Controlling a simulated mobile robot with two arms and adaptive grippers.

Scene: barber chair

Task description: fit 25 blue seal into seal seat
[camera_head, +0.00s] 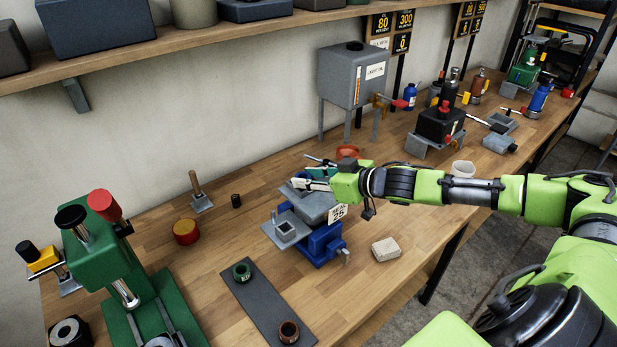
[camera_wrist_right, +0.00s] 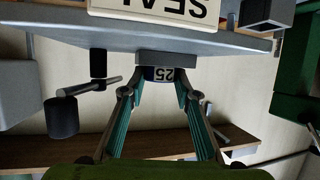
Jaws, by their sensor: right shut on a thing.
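The blue seal (camera_wrist_right: 160,76), with a "25" label, sits between the fingertips of my right gripper (camera_wrist_right: 153,92) in the right wrist view. My right gripper (camera_head: 308,174) is shut on it and hangs over the back of a grey fixture on a blue base (camera_head: 325,243). The seal is hard to make out in the head view. A sign reading "25" (camera_head: 338,214) is on the fixture. The seal seat appears to be part of it; a grey square block with an opening (camera_head: 287,231) is at its front left. Contact between seal and seat cannot be told. My left gripper is out of view.
A dark mat (camera_head: 262,300) holds a green ring (camera_head: 242,272) and a brown ring (camera_head: 288,332). A pale block (camera_head: 386,249) lies right of the fixture. A green press (camera_head: 110,250) stands left, a grey tank (camera_head: 352,75) behind. Bare wood shows front right.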

